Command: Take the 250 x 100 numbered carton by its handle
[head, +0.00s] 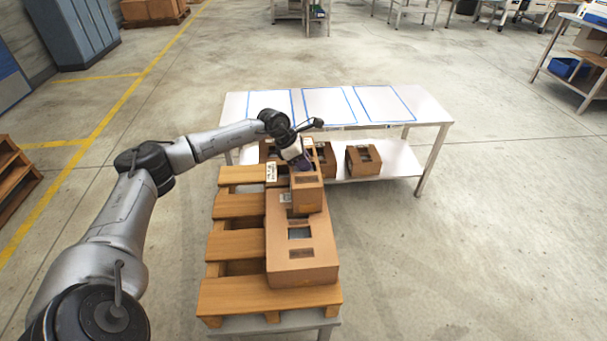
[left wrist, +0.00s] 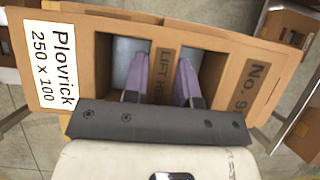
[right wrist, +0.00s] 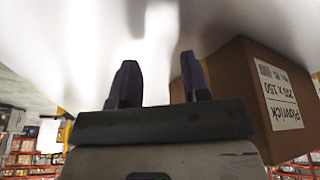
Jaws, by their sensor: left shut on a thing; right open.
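The brown carton (left wrist: 95,58) has a white label reading "Plovrick 250 x 100" and a partly hidden "No. 9" mark. Between two openings in it runs a strip marked "LIFT HERE". My left gripper (left wrist: 160,80) has one finger in each opening and is shut on this strip. In the head view my left gripper (head: 303,163) is at the top of this carton (head: 308,198), above the far part of a larger carton (head: 303,262); I cannot tell whether the two touch. My right gripper (right wrist: 158,72) is open and empty, seen only in its wrist view.
The cartons are over a wooden pallet (head: 232,245). Behind is a white table (head: 330,112) with blue outlined areas and a lower shelf (head: 395,158) with several cartons. Another labelled carton (right wrist: 238,85) is close right of my right gripper. Floor to the right is clear.

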